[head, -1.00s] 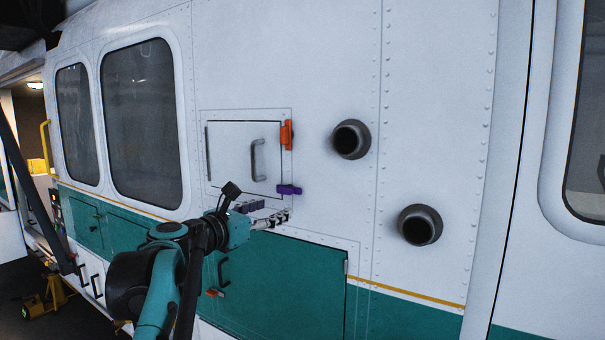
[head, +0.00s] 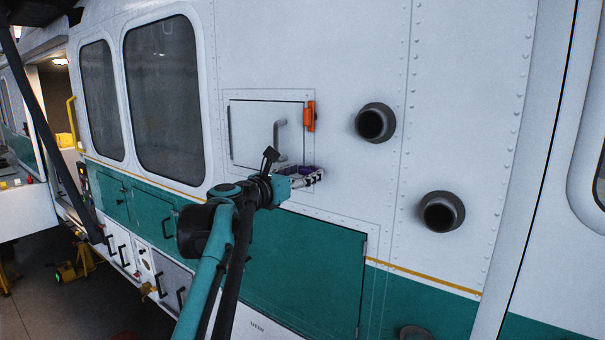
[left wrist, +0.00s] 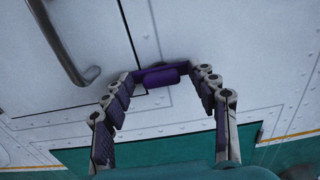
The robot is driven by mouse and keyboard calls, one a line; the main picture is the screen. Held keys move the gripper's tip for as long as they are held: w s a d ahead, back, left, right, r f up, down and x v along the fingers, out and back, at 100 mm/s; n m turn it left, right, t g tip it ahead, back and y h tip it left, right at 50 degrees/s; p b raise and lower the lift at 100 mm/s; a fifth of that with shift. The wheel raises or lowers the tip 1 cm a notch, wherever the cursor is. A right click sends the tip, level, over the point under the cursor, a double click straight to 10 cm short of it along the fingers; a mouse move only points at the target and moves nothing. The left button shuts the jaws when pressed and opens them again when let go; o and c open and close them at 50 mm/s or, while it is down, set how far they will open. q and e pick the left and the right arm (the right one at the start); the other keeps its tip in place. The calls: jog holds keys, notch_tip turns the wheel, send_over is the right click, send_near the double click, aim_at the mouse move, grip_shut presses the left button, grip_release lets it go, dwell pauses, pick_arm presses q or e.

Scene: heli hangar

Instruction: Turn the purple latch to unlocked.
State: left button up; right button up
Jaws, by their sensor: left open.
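The purple latch (left wrist: 160,76) lies roughly crosswise in the left wrist view, by the panel door's edge. My left gripper (left wrist: 164,84) is open, its two fingers on either side of the latch, with the tips close to its ends. I cannot tell whether they touch it. In the head view my left gripper (head: 314,177) is at the lower right corner of the small white panel door (head: 255,130) and mostly hides the latch. My right gripper is not in view.
An orange latch (head: 310,115) stands upright on the door's right edge. A grey handle (head: 281,140) sticks out of the door close to my left gripper. Two dark round pipes (head: 375,123) (head: 441,212) jut from the wall to the right.

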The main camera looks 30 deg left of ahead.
pick_arm(q)
jog(key=c, duration=1.2)
jog(key=shift+o, duration=0.2)
jog(key=shift+m, duration=0.5)
jog(key=m, duration=0.3)
jog(key=shift+d+m, duration=0.1)
jog(key=shift+m, duration=0.3)
jog(key=m, duration=0.4)
jog(key=shift+d+m+p, duration=0.1)
jog(key=shift+m+p, duration=0.2)
jog(key=shift+p, duration=0.1)
jog(key=m, duration=0.4)
jog(key=shift+f, duration=0.1)
jog(key=m, duration=0.4)
jog(key=shift+f, duration=0.1)
jog(key=shift+m, duration=0.5)
jog(key=o, duration=1.2)
jog(key=shift+c, duration=0.2)
